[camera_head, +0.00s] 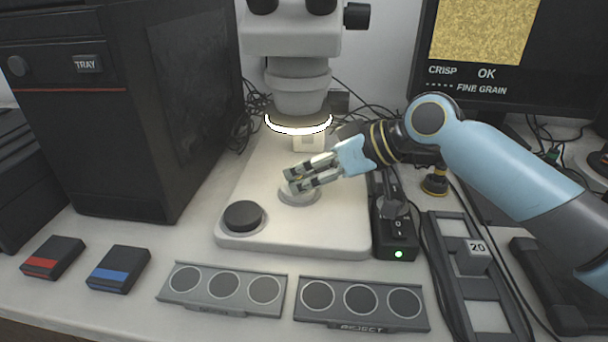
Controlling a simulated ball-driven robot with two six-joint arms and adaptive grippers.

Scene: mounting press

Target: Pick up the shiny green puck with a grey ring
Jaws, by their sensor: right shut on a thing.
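My right gripper (291,181) reaches in from the right over the microscope's pale stage. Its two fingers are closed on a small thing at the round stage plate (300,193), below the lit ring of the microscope. The fingers hide most of what they hold, so its green colour and grey ring cannot be made out. I cannot tell whether it still touches the plate. No other shiny green puck with a grey ring is clear in view. My left gripper is not in view.
The microscope (293,35) rises behind the gripper. A black knob (243,216) sits on its base. In front are two three-well trays (222,309) (361,327), the right one marked REJECT. A black box with a green light (394,238) stands right. A monitor (500,50) reads CRISP OK.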

